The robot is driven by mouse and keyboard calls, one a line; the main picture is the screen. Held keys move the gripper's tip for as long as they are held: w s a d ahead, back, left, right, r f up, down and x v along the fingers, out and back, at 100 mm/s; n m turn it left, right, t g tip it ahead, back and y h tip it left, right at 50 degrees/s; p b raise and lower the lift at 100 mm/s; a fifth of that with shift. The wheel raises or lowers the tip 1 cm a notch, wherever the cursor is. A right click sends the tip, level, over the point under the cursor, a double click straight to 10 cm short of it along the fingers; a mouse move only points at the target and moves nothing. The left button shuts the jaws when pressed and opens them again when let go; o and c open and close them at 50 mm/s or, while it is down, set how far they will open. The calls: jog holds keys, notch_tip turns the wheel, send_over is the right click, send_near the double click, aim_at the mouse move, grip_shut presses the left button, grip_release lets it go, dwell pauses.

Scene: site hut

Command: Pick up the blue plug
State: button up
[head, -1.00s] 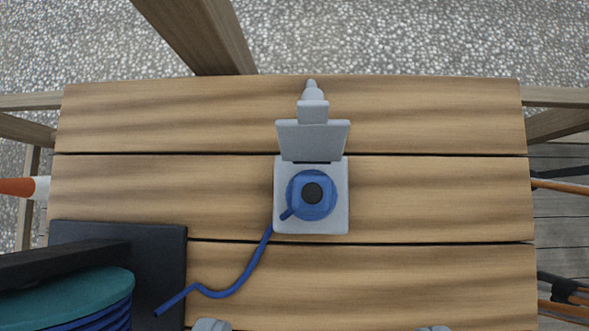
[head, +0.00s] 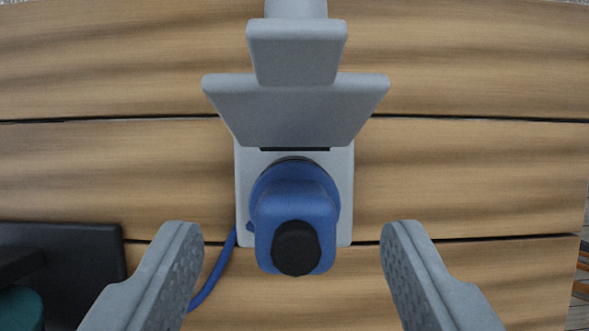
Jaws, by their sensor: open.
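The blue plug (head: 296,205) has a black round end and sits at the grey socket box (head: 244,200), in the middle of the view. The box's grey lid (head: 296,110) stands open behind the plug. A blue cable (head: 212,280) runs from the plug's left side down toward the lower left. My gripper (head: 292,235) is open, with one grey finger on each side of the plug. Both fingers are apart from the plug, and nothing is between them but the view of the plug and box.
The socket box is on a wooden plank table (head: 480,180) with dark gaps between planks. A black block (head: 70,250) lies at the lower left, with a teal reel (head: 20,308) partly in view beside it. The planks to the right are clear.

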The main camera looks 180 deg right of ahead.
aim_at(296, 245)
jog(key=shift+s+x, duration=0.2)
jog(key=shift+x, duration=1.2)
jog(key=shift+s+x, duration=0.2)
jog(key=shift+x, duration=1.2)
jog(key=shift+f, duration=0.1)
jog(key=shift+c, duration=0.3)
jog(key=c, duration=1.1)
